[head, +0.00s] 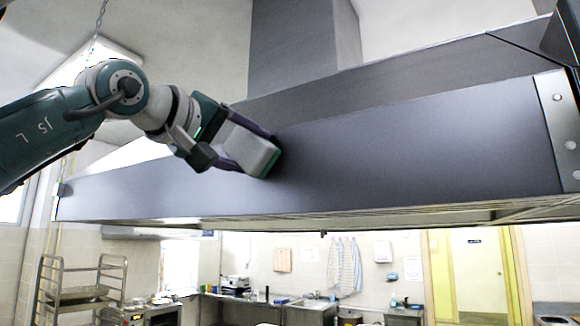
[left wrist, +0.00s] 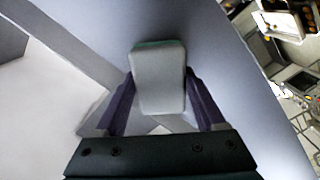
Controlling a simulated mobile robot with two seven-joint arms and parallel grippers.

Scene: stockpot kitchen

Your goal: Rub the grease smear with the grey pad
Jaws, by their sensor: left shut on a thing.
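My left gripper (head: 250,150) is shut on the grey pad (head: 247,152), a pale block with a green layer on its far face. The pad is against or very close to the front panel of the steel extractor hood (head: 420,150), left of the panel's middle; contact is hard to tell. In the left wrist view the pad (left wrist: 158,80) sits between the two purple fingers (left wrist: 160,100), green edge toward the panel. No grease smear can be made out in either view; the pad and gripper may cover it. My right gripper is not in view.
The hood's lower edge runs across the head view, with a riveted end strip (head: 560,130) at the right. A rack with trays (head: 80,290) stands below left. A sink counter and hanging towels (head: 345,265) are far back. The panel's right part is clear.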

